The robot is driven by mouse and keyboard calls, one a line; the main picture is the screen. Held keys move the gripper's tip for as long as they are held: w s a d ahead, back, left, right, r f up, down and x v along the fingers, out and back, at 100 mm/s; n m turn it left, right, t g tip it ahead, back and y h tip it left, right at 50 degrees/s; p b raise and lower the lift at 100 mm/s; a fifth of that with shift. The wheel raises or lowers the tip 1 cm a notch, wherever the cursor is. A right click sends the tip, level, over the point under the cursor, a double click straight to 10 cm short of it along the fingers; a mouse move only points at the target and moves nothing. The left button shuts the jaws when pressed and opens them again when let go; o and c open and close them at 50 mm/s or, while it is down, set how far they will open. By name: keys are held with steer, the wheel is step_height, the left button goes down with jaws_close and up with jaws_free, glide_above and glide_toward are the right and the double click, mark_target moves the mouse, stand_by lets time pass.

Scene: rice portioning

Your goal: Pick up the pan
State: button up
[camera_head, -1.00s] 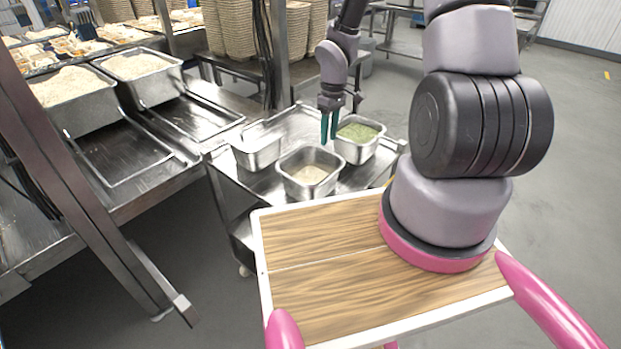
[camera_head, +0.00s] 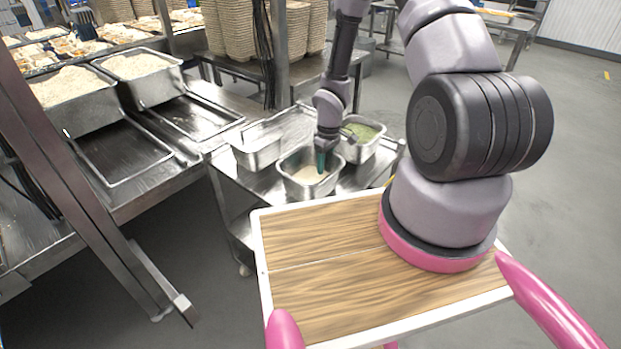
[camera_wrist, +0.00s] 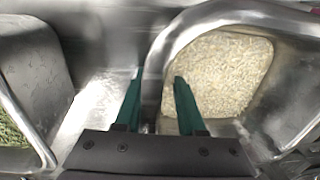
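The steel pan (camera_head: 303,189) with pale rice in it stands in the middle of the small steel cart. My gripper (camera_head: 320,165) points down at this pan's far right side. In the wrist view, my gripper (camera_wrist: 158,92) has its two green fingers apart, one on each side of the pan's rim. The right finger is inside over the rice, the left one outside. The pan (camera_wrist: 222,17) fills the right of that view. Gaps show between the fingers and the wall, and whether either one touches it is not clear.
A pan with green food (camera_head: 364,153) stands close on the right, and another steel pan (camera_head: 256,160) on the left. The cart top (camera_head: 262,183) is bare at the left front. Large rice trays (camera_head: 75,105) sit on the steel counter at left.

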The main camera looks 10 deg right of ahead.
jaws_close()
steer(key=shift+w, duration=0.1)
stand_by(1.3)
